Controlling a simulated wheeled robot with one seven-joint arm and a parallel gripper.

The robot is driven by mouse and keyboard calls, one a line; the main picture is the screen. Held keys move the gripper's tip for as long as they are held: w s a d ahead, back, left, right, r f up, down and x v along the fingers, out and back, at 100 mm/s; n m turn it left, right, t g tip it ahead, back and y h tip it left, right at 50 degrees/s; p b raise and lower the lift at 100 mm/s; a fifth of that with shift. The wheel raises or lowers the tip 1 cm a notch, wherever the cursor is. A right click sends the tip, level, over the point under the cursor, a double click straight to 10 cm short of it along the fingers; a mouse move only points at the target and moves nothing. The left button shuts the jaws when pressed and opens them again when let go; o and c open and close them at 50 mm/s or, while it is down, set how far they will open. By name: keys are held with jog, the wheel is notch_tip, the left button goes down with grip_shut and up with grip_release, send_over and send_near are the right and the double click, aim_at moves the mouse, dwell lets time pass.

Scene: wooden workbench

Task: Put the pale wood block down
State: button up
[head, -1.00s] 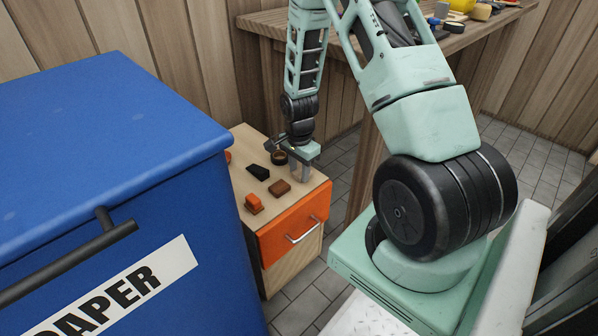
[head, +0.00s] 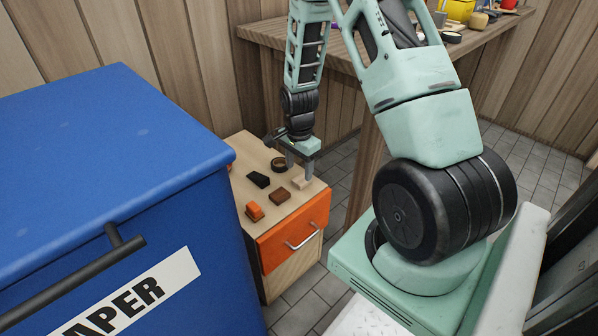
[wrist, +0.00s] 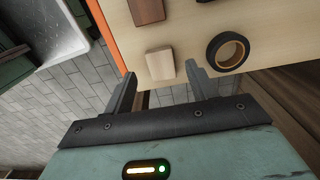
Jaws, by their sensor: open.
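The pale wood block (head: 301,183) rests on the light wood top of a small drawer cabinet (head: 250,219), near its right edge above the orange drawer front. In the wrist view the block (wrist: 160,64) lies just beyond and between the fingertips, with a gap on each side. My gripper (head: 299,173) is open and empty over the cabinet top, its fingers pointing down close to the block. In the wrist view both fingers of my gripper (wrist: 160,74) stand apart.
Next to the block are a dark brown block (head: 280,196), a black wedge (head: 258,180), an orange piece (head: 254,212) and a dark ring (head: 278,164). A blue paper bin (head: 110,150) stands left. A wooden workbench (head: 345,55) with several items is behind.

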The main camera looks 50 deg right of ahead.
aim_at(299, 181)
notch_tip(299, 181, up, 8)
jog(key=p, duration=0.2)
dwell(0.7)
